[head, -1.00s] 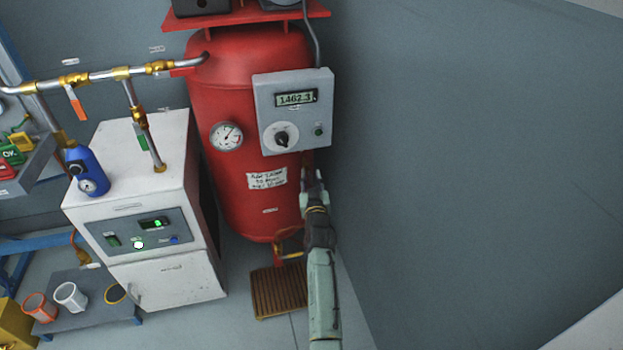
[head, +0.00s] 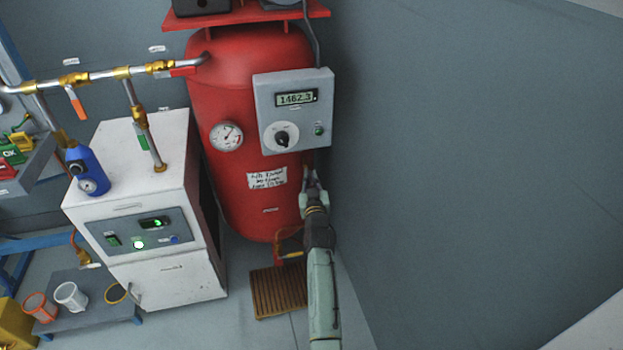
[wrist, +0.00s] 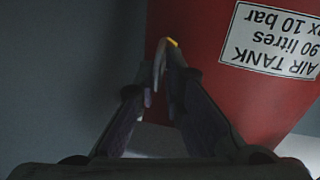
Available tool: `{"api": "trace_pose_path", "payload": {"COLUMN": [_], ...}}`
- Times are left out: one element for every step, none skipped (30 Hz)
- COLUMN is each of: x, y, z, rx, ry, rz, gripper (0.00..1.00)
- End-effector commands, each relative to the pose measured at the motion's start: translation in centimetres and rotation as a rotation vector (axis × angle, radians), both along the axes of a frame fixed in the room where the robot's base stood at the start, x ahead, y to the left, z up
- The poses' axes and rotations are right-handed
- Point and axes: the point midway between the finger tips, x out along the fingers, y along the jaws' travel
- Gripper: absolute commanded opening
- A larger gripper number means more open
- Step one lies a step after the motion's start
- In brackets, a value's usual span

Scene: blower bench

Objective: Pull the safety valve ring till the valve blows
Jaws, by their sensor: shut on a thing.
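The red air tank (head: 245,120) stands upright against the grey wall, with a dial gauge (head: 226,136) on its front. My gripper (head: 312,178) is at the tank's right side, below the grey control box. In the wrist view, my gripper (wrist: 156,88) is shut on a thin, pale, curved piece, which looks like the safety valve ring (wrist: 160,62). A small yellow bit shows at its upper end, against the tank. The valve body is hidden behind my gripper in the head view, so its state cannot be told.
The grey control box (head: 294,112) reads about 1462.3 and juts out just above my gripper. A white cabinet (head: 150,270) stands left of the tank. A brown slatted mat (head: 281,290) lies on the floor below. The space right of the tank is clear up to the wall.

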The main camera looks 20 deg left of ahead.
Motion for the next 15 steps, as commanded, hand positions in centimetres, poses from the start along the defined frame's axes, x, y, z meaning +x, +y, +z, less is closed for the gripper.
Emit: {"api": "trace_pose_path", "payload": {"x": [0.17,0.12,0.0,-0.12,-0.25,-0.37,-0.4,-0.39,-0.37,-0.37,-0.36,-0.35,-0.35,-0.34,-0.34], "y": [-0.48,-0.53,-0.64,-0.72,-0.82,-0.91,-0.93,-0.93,-0.93,-0.94,-0.95,-0.96,-0.97,-0.98,-0.98], "z": [0.03,-0.04,-0.12,-0.16,-0.19,-0.13,0.0,0.1,0.13,0.12,0.11,0.11,0.1,0.1,0.09], "rx": [-0.005,-0.004,-0.004,-0.003,-0.004,-0.005,-0.005,-0.005,-0.005,-0.005,-0.005,-0.005,-0.005,-0.005,-0.005], "ry": [-0.004,-0.005,-0.005,-0.006,-0.006,-0.005,-0.006,-0.006,-0.006,-0.006,-0.006,-0.006,-0.006,-0.006,-0.004], "rz": [-0.008,-0.009,-0.009,-0.009,-0.009,-0.009,-0.009,-0.009,-0.01,-0.01,-0.01,-0.01,-0.01,-0.01,-0.01], "gripper": [0.0,0.0,0.0,0.0,0.0,0.0,0.0,0.0,0.0,0.0,0.0,0.0,0.0,0.11,0.14]}}
